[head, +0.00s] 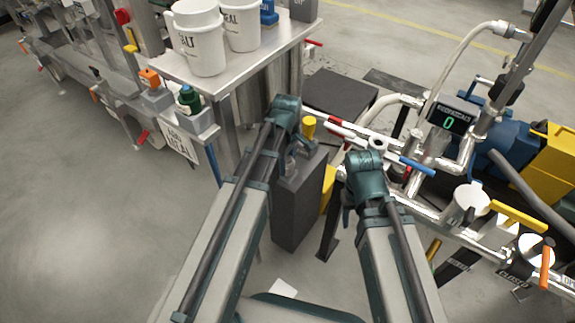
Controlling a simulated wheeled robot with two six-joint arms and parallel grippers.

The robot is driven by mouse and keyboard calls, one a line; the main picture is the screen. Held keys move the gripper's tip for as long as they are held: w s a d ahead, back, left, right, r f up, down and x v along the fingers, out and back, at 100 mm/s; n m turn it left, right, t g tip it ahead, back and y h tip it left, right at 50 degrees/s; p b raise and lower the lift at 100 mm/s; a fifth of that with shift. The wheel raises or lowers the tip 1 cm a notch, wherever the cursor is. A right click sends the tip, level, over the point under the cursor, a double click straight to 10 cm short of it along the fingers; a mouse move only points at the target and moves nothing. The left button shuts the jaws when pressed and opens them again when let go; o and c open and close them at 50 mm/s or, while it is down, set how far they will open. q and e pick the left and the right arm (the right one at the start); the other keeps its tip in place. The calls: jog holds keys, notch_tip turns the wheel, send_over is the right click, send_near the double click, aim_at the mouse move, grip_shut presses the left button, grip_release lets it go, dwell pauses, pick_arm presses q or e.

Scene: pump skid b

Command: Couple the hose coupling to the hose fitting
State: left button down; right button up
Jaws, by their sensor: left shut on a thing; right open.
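My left gripper (291,158) points down at the top of a dark grey pedestal (297,212). It is shut on a piece mostly hidden by my wrist. A yellow cylinder (309,127) shows right beside these jaws; it may be part of the held piece, perhaps the hose coupling, but I cannot tell for sure. My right gripper (347,207) is open and empty, largely hidden under its wrist, left of the skid's pipework. A pale hose (398,101) curves down behind my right wrist. I cannot pick out the hose fitting with certainty among the silver pipes.
The pump skid (465,152) fills the right, with a display reading 0 (449,120), a blue lever (416,167), a yellow lever (518,217) and an orange lever (546,267). A steel table (245,70) with white buckets (199,42) stands upper left. Floor at lower left is clear.

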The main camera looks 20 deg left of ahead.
aim_at(287, 160)
pick_arm(q)
jog(key=shift+r+p, duration=0.7)
jog(key=shift+p, duration=0.05)
dwell(0.7)
jog(key=shift+r+p, duration=1.35)
